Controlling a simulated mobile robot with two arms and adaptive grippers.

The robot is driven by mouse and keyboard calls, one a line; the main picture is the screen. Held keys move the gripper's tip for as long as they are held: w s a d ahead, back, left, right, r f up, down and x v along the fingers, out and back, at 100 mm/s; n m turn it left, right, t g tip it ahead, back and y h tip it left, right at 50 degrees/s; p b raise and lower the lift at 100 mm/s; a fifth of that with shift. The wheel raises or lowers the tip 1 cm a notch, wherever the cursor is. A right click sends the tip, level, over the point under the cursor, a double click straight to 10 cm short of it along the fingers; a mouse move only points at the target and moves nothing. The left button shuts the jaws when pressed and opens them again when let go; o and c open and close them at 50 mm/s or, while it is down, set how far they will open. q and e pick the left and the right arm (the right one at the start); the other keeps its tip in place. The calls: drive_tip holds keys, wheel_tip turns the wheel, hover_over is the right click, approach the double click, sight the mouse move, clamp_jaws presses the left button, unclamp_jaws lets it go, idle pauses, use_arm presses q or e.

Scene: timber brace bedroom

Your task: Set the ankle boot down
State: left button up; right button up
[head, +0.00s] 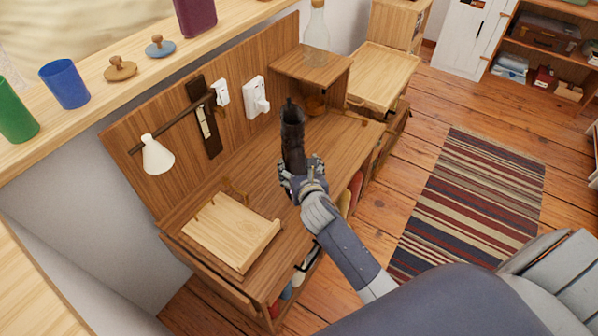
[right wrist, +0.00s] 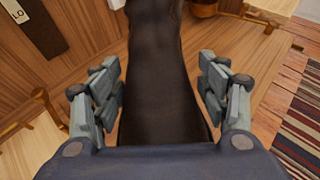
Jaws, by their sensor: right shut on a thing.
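The ankle boot (head: 292,135) is dark, nearly black, and stands out from my right gripper (head: 303,182) above the wooden desk (head: 258,172) in the head view. In the right wrist view, the dark brown boot (right wrist: 160,85) runs between the two fingers of my right gripper (right wrist: 160,92), which is shut on it. A narrow gap seems to show beside the fingers in that view. The boot's far end is cut off by the top edge there. I cannot tell from these views how high it is above the desk. My left gripper is not in view.
A light wooden stand (head: 232,230) is on the desk's near left. A white lamp (head: 157,155) reaches over from the back panel. A raised shelf (head: 310,66) holds a glass bottle (head: 316,38). The middle desktop looks clear. A striped rug (head: 470,200) lies right.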

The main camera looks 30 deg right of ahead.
drive_tip(key=shift+w+d+f, duration=0.2)
drive_tip(key=shift+w+f, duration=0.4)
drive_tip(key=shift+w, duration=0.15)
drive_tip(key=f, duration=0.1)
drive_tip(key=f+b, duration=0.1)
drive_tip(key=f, duration=0.1)
drive_tip(key=shift+s+a+f, duration=0.15)
drive_tip(key=shift+s+f, duration=0.2)
drive_tip(key=shift+f+b, duration=0.35)
wheel_tip(320, 180, down, 3)
drive_tip(key=shift+w+f+b, duration=0.15)
drive_tip(key=shift+f+b, duration=0.05)
drive_tip(key=shift+b, duration=0.35)
drive_tip(key=shift+f, duration=0.5)
drive_tip(key=o, duration=1.4)
drive_tip(key=shift+c, duration=0.2)
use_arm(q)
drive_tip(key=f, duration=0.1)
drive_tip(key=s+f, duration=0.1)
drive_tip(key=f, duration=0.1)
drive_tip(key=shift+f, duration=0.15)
use_arm(e)
drive_tip(key=shift+o, duration=0.8)
